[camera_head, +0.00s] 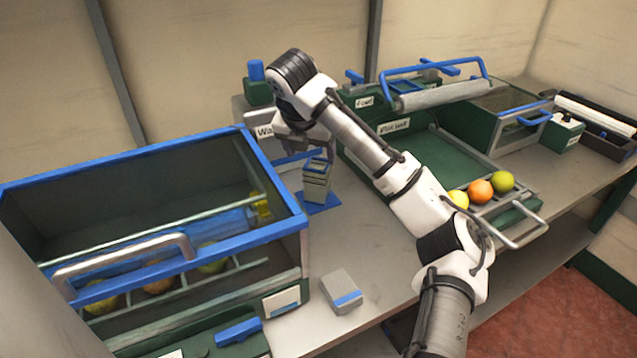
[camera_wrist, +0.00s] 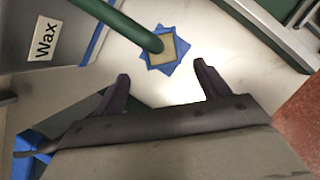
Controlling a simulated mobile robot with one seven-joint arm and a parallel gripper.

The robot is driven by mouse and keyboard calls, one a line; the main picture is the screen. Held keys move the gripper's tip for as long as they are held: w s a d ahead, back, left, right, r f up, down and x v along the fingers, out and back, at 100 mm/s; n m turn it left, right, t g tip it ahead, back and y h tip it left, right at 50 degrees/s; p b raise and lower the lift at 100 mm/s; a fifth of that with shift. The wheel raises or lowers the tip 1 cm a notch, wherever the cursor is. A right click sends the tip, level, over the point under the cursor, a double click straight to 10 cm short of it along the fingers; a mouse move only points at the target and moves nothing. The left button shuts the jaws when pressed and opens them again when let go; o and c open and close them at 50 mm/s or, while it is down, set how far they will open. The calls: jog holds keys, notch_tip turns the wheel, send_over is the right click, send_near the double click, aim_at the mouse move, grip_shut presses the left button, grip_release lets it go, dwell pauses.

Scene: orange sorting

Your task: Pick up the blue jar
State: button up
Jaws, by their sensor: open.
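No thing in view is clearly a separate blue jar. A blue, see-through, jar-like cylinder (camera_head: 215,226) lies inside the blue-rimmed case at left, partly hidden by a rail, with a yellow piece (camera_head: 262,206) at its right end. A small blue-topped container (camera_head: 256,72) stands at the back. My gripper (camera_head: 304,146) is above the bench, near a grey stacked block (camera_head: 316,182) on a blue square mat (camera_head: 322,205). In the wrist view my gripper (camera_wrist: 164,88) has its fingers apart with nothing between them. The mat also shows there (camera_wrist: 155,65), beyond the fingers.
The blue-rimmed case (camera_head: 290,225) holds fruit behind a metal handle (camera_head: 125,262). A grey box (camera_head: 342,290) lies on the bench front. A green tray (camera_head: 440,160) with several fruits is at right. A "Wax" sign (camera_wrist: 46,40) and a green rod (camera_wrist: 125,22) show in the wrist view.

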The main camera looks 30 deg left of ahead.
aim_at(317, 177)
jog(key=x, duration=0.4)
jog(key=shift+d+p+x, duration=0.15)
jog(key=shift+p+x, duration=0.25)
jog(key=shift+x, duration=1.05)
jog(key=shift+d+p+x, duration=0.15)
jog(key=shift+p+x, duration=0.2)
jog(key=shift+x, duration=1.1)
jog(key=shift+s, duration=0.15)
jog(key=c, duration=1.3)
jog(key=shift+a+r+p, duration=0.15)
jog(key=shift+r+p, duration=0.05)
jog(key=shift+p, duration=0.2)
